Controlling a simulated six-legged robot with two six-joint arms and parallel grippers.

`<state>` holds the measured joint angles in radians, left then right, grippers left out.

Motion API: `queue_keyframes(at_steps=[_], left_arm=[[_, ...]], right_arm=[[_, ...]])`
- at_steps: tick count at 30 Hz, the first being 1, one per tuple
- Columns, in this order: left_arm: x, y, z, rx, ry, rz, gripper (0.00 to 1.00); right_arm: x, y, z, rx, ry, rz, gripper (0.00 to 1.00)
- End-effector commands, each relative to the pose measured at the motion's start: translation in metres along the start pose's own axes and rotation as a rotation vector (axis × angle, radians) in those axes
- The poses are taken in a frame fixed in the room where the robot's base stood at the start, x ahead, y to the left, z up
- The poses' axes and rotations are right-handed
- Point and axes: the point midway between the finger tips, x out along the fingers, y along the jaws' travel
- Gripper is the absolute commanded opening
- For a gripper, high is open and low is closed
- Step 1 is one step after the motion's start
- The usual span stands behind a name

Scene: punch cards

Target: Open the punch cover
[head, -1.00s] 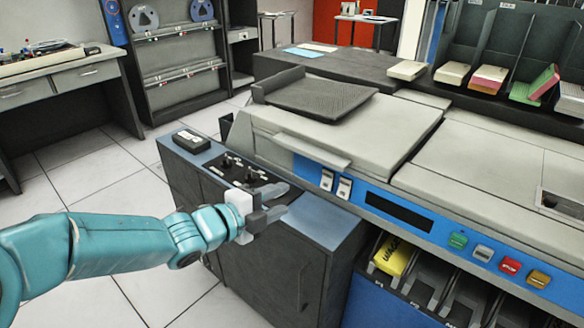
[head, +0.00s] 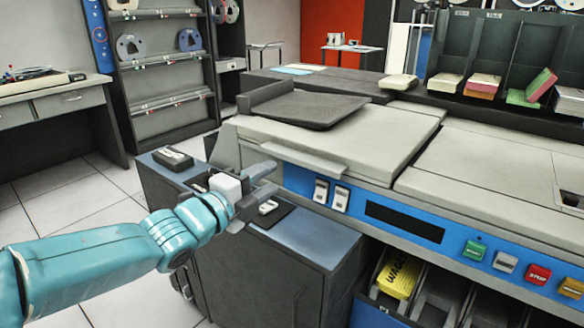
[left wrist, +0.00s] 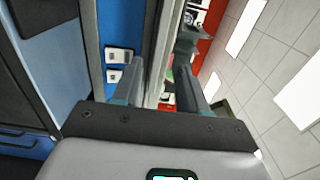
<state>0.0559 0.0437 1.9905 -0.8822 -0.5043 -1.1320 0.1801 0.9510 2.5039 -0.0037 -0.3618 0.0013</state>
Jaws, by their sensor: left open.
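The card machine has a light grey flat cover (head: 350,135) on its left part, lying shut, with a protruding front lip (head: 303,162). Which panel is the punch cover is not labelled; this lipped one is nearest my gripper. My left gripper (head: 262,183) is open and empty, just left of the lip and above the blue-topped cabinet. In the left wrist view the two fingers (left wrist: 160,88) stand apart, with a grey edge of the machine beyond and between them. I cannot tell whether a finger touches the lip. My right gripper is not in view.
A blue front panel holds two white switches (head: 331,194) and several coloured buttons (head: 505,261). A black box (head: 172,158) sits on the cabinet. A dark ribbed tray (head: 310,107) lies on the machine top. Card bins (head: 480,85) stand at the back right.

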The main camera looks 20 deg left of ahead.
Motion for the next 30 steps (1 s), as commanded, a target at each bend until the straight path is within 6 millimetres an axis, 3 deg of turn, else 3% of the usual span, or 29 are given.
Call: queue_keyframes(at_steps=[3, 10, 16, 24, 28, 30], left_arm=[[0.031, 0.002, 0.0, 0.0, 0.003, 0.001, 0.43], [0.073, 0.001, 0.002, 0.0, 0.001, 0.001, 0.43], [0.088, 0.0, 0.002, 0.001, 0.0, 0.0, 0.43], [0.089, 0.0, 0.002, 0.0, -0.001, 0.0, 0.43], [0.089, 0.0, 0.002, 0.0, -0.001, 0.0, 0.0], [0.089, 0.0, 0.002, 0.0, 0.0, 0.0, 0.0]], right_arm=[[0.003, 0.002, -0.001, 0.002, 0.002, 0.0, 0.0], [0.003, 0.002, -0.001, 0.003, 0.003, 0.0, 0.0], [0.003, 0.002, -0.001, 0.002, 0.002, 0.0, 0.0], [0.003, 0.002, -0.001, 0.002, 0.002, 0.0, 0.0], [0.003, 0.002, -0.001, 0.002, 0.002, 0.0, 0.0], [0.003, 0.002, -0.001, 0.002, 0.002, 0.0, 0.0]])
